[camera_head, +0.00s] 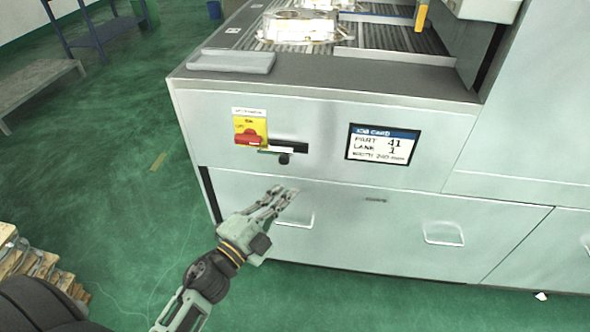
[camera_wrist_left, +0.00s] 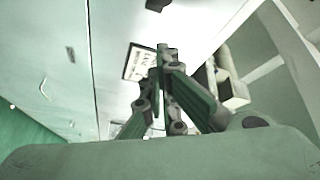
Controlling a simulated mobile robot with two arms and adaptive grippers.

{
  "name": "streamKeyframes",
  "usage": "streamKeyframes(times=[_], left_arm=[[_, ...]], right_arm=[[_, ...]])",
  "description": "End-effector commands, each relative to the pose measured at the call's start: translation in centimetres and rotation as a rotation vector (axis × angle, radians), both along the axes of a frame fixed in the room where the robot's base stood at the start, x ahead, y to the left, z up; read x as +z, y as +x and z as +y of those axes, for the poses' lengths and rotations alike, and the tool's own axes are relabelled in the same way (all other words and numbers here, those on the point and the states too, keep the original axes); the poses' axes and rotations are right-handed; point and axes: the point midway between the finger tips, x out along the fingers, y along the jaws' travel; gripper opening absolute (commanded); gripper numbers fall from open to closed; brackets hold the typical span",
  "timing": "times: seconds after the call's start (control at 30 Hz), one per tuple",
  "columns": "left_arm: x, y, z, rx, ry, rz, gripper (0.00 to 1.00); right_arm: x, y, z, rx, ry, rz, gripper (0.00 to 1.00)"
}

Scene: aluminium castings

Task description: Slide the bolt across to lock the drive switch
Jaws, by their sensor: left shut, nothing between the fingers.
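The drive switch (camera_head: 250,131) is a yellow plate with a red handle on the grey front panel of the machine, in the head view. Just right of it is the bolt (camera_head: 275,150), a pale bar with a dark knob (camera_head: 284,159) below it. A dark slot (camera_head: 291,145) runs right from there. My left gripper (camera_head: 290,193) is shut and empty, below the bolt and near a drawer handle. In the left wrist view its closed fingers (camera_wrist_left: 162,55) point toward the panel. My right gripper is not in view.
A job card (camera_head: 382,144) is on the panel right of the bolt; it also shows in the left wrist view (camera_wrist_left: 137,62). Drawer handles (camera_head: 443,233) stick out below. A grey tray (camera_head: 232,62) and shiny castings (camera_head: 300,25) are on top.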

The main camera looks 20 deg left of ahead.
Motion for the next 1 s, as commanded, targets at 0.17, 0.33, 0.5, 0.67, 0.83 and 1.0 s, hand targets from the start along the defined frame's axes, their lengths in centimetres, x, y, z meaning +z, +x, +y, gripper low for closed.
streamKeyframes(times=[0.17, 0.33, 0.5, 0.67, 0.83, 1.0], left_arm=[[1.1, -0.2, -0.2, -0.009, 0.018, -0.024, 0.00], [1.0, -0.1, -0.2, -0.007, 0.016, -0.023, 0.00], [1.1, 0.4, -0.3, -0.007, 0.016, -0.023, 0.00], [1.7, 2.5, -0.9, -0.008, 0.013, -0.025, 0.00], [2.2, 6.0, -1.8, -0.007, 0.013, -0.024, 0.00], [2.7, 9.4, -2.7, -0.007, 0.013, -0.023, 0.00]], right_arm=[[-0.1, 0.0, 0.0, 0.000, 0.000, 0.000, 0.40], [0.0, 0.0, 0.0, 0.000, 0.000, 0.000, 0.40], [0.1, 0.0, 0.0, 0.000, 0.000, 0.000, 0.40], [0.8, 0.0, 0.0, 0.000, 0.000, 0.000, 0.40], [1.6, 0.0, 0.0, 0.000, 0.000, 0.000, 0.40], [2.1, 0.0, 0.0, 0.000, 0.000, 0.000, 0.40]])
